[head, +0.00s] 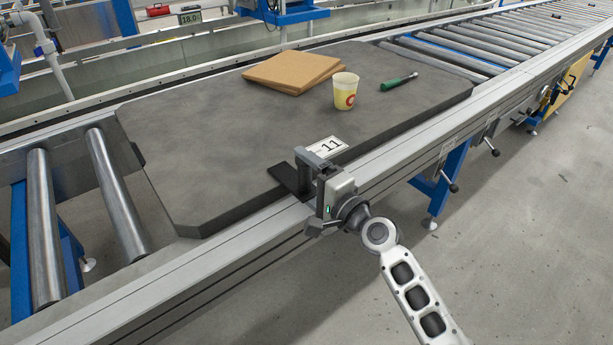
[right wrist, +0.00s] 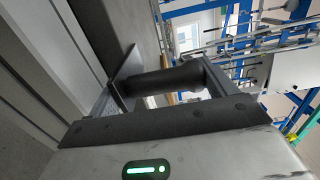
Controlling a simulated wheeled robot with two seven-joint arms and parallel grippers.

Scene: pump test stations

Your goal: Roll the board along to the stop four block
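The board (head: 220,150) is a large dark grey slab with cut corners, lying flat on the conveyor. A black handle (head: 287,179) is fixed at its near edge, beside a white label reading 11 (head: 328,146). My right gripper (head: 322,187) is at this handle, its fingers wide apart. In the right wrist view, the dark bar of the handle (right wrist: 165,82) lies across the gap between the fingers. I cannot tell whether the fingers touch it. My left gripper is out of view. No stop four block can be made out.
On the board are flat brown cardboard pieces (head: 292,72), a yellow cup (head: 345,91) and a green-handled screwdriver (head: 398,82). Bare rollers show at the left (head: 118,196) and far right (head: 490,43). A metal side rail (head: 400,143) runs along the near side.

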